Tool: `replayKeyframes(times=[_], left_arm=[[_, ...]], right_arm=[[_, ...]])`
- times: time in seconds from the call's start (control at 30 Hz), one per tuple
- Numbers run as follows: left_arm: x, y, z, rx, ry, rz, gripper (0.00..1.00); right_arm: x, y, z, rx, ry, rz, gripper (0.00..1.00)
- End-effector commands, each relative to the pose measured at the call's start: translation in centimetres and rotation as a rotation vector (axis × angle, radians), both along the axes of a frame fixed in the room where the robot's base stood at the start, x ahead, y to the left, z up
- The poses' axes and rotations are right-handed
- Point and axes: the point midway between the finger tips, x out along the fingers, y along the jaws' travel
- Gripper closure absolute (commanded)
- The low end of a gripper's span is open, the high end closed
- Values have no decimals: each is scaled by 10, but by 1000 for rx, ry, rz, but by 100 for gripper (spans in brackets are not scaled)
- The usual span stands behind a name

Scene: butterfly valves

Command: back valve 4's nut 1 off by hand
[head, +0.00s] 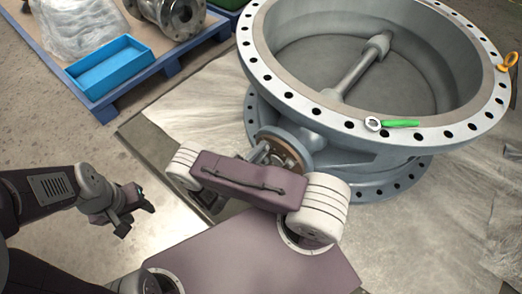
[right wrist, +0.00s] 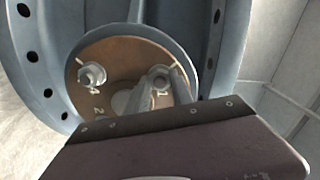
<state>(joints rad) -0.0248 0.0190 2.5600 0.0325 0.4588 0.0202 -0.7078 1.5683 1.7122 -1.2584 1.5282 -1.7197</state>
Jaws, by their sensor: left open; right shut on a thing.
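The large blue-grey butterfly valve (head: 290,75) lies with its bore upward in the head view. Its brown round side pad (head: 290,150) faces my right gripper (head: 262,152), and the right wrist view shows the pad (right wrist: 118,60) with stamped numbers. Nut 1 (right wrist: 158,73) sits at the pad's right, and my right gripper's grey fingers (right wrist: 180,88) are shut on it. Their tips and the thread behind are partly hidden. Another nut (right wrist: 92,75) sits on the pad's left. My left gripper (head: 134,206) is open and empty, well left of the valve.
A green-handled ring spanner (head: 395,124) lies on the valve's top flange. A yellow lifting eye (head: 508,61) is at its right rim. A blue tray (head: 122,70) and a metal part (head: 172,14) are on a pallet at upper left. Bare floor surrounds my left gripper.

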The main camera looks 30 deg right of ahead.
Motion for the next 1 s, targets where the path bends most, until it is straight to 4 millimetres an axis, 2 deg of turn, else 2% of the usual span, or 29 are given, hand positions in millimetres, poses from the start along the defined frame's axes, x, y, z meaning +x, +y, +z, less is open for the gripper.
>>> replayKeyframes(times=[0.3,0.77,0.8,0.83,1.0], left_arm=[[0,0,0,0,0,0,57],[0,0,0,0,0,0,57],[0,0,0,0,0,0,57],[0,0,0,0,0,0,57],[0,0,0,0,0,0,57]], right_arm=[[0,0,-1,-28,73,-1,100],[0,0,-1,-31,80,-1,100],[0,0,-1,-31,80,-1,62],[0,0,-1,-31,80,-1,53],[0,0,0,-32,80,0,51]])
